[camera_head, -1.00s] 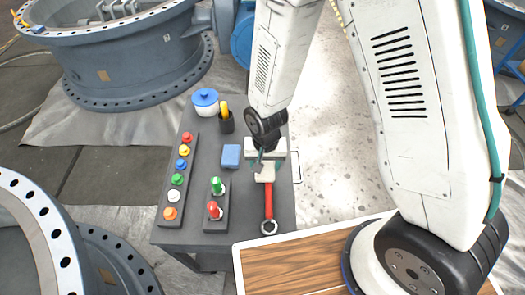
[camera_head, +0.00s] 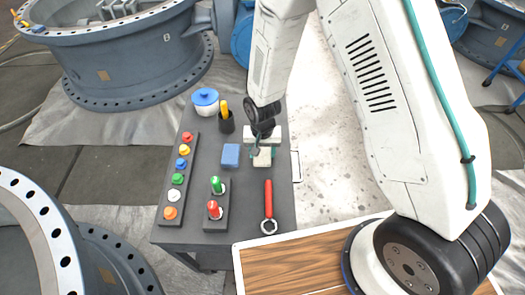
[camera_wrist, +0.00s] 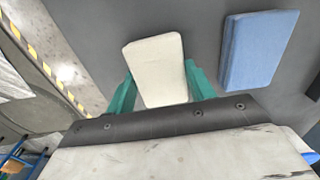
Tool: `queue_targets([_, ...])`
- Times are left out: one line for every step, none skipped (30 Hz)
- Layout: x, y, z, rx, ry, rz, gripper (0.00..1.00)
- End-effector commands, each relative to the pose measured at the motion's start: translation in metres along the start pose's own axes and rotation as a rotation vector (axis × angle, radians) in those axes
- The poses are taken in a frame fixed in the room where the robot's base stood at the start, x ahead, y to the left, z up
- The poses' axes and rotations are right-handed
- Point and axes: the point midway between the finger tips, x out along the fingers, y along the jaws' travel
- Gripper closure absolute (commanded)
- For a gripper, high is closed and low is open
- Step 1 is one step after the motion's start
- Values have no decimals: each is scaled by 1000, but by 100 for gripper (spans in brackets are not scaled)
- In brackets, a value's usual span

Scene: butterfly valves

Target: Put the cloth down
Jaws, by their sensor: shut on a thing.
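A cream folded cloth (camera_head: 262,158) is between the green fingers of my gripper (camera_head: 262,152), over the dark table. In the wrist view the cream cloth (camera_wrist: 156,68) sits between the two green fingers (camera_wrist: 160,88), which are shut on it, and its far end sticks out past them. I cannot tell whether it touches the tabletop. My gripper's body hides part of the table behind it.
On the table (camera_head: 240,190), a blue folded cloth or pad (camera_head: 231,155) lies left of the gripper. A red-handled wrench (camera_head: 268,205) lies nearer.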

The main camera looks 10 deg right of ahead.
Motion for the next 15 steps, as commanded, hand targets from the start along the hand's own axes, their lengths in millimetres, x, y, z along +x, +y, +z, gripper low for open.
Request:
queue_targets([1,0,0,0,0,0,75])
queue_targets([2,0,0,0,-1,0,75])
queue_targets([3,0,0,0,-1,0,75])
queue_targets([3,0,0,0,0,0,41])
queue_targets([3,0,0,0,0,0,33])
queue_targets([2,0,0,0,0,0,25])
queue_targets([2,0,0,0,0,0,25])
queue_targets([2,0,0,0,0,0,25])
queue_targets([2,0,0,0,0,0,25])
queue_targets([2,0,0,0,0,0,25])
queue_targets([2,0,0,0,0,0,25])
queue_targets([2,0,0,0,0,0,25])
queue_targets([2,0,0,0,0,0,25])
queue_targets([2,0,0,0,0,0,25])
queue_targets([1,0,0,0,0,0,25])
